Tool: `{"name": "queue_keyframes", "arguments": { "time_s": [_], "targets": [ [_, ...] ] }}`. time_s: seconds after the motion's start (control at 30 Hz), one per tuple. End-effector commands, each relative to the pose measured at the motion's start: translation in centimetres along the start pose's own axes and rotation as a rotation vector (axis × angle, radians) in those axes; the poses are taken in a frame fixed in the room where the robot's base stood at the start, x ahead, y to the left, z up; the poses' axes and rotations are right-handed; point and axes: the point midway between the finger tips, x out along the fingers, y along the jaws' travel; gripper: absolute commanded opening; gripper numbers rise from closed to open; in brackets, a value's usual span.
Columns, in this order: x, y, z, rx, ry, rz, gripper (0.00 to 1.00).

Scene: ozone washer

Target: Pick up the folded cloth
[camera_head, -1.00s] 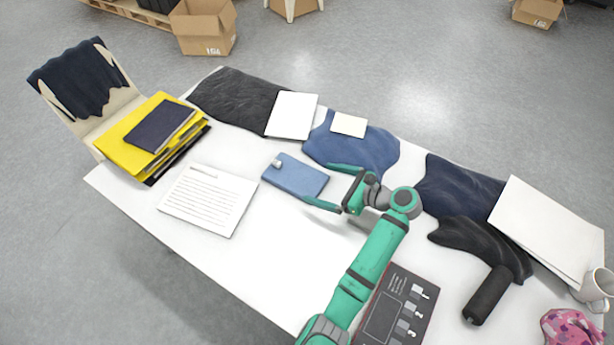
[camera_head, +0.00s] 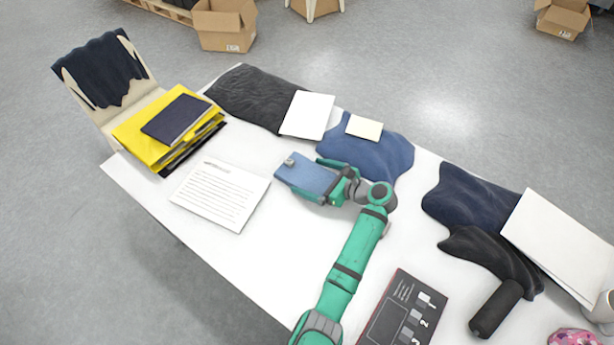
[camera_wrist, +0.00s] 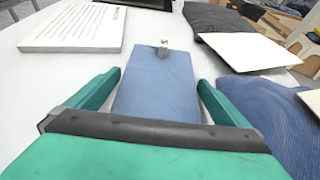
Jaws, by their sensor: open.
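The folded cloth (camera_head: 305,175) is a flat blue rectangle on the white table, with a small light object (camera_head: 290,161) on its far end. My gripper (camera_head: 322,180) is open at its near end, one finger along each side. In the wrist view the cloth (camera_wrist: 158,88) lies between the two green fingers of my gripper (camera_wrist: 160,92). The cloth's near edge is hidden behind the gripper body. I cannot tell how high the fingers are above the table.
A white sheet stack (camera_head: 219,194) lies left of the cloth. A spread blue cloth (camera_head: 375,153) with a small cream pad (camera_head: 364,127) lies close on the right. Yellow folders (camera_head: 150,145) are at the far left. A dark box (camera_head: 402,312) lies near my arm. The table (camera_head: 235,255) is bare in front.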

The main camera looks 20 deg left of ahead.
Motion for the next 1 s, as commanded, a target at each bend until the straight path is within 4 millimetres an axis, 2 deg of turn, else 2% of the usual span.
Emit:
{"name": "queue_keyframes", "arguments": {
  "time_s": [0.23,0.4,0.73,0.87,1.0],
  "targets": [
    [0.2,0.0,0.0,0.0,0.0,-0.001,1.0],
    [0.2,0.0,0.0,0.0,0.0,-0.001,0.66],
    [-0.1,-0.1,0.6,-0.001,-0.001,-0.001,0.66],
    [-0.8,-0.1,2.3,-0.004,-0.001,-0.002,0.66],
    [-1.8,-0.1,4.8,-0.005,-0.001,-0.002,0.66]
  ]
}}
